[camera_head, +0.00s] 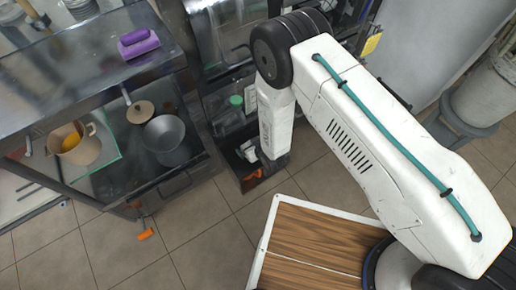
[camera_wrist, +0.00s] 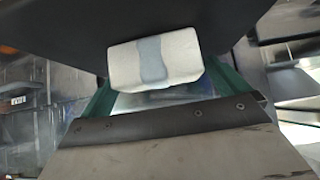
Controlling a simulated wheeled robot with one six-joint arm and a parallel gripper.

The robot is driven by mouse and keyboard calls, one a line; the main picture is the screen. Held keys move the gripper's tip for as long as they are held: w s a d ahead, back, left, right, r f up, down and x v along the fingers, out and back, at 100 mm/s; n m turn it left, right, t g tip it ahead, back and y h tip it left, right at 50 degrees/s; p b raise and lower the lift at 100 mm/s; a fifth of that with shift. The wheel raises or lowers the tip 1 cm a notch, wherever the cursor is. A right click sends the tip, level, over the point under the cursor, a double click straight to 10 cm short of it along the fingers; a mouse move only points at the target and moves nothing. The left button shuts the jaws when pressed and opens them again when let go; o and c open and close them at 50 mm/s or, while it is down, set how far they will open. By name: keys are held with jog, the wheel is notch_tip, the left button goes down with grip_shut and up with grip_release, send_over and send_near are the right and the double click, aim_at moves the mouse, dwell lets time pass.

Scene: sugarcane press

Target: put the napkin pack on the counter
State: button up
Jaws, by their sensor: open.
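In the wrist view, a white pack with a grey-blue band (camera_wrist: 153,57), which looks like the napkin pack, lies against a dark surface just ahead of my gripper (camera_wrist: 158,86). The two green fingers are open, one near each side of the pack. I cannot tell whether they touch it or how far it sits between them. In the head view my gripper is hidden, and I cannot make out the pack for sure. A steel counter (camera_head: 88,48) runs along the upper left.
A purple brush-like item (camera_head: 138,43) lies on the counter. A dark shelf unit (camera_head: 228,105) stands beside my arm. An orange item (camera_head: 146,234) lies on the tiled floor.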

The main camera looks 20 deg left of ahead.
jog(key=shift+x, duration=0.95)
jog(key=shift+c, duration=0.3)
jog(key=c, duration=0.9)
jog(key=shift+c, duration=0.2)
jog(key=shift+r, duration=0.15)
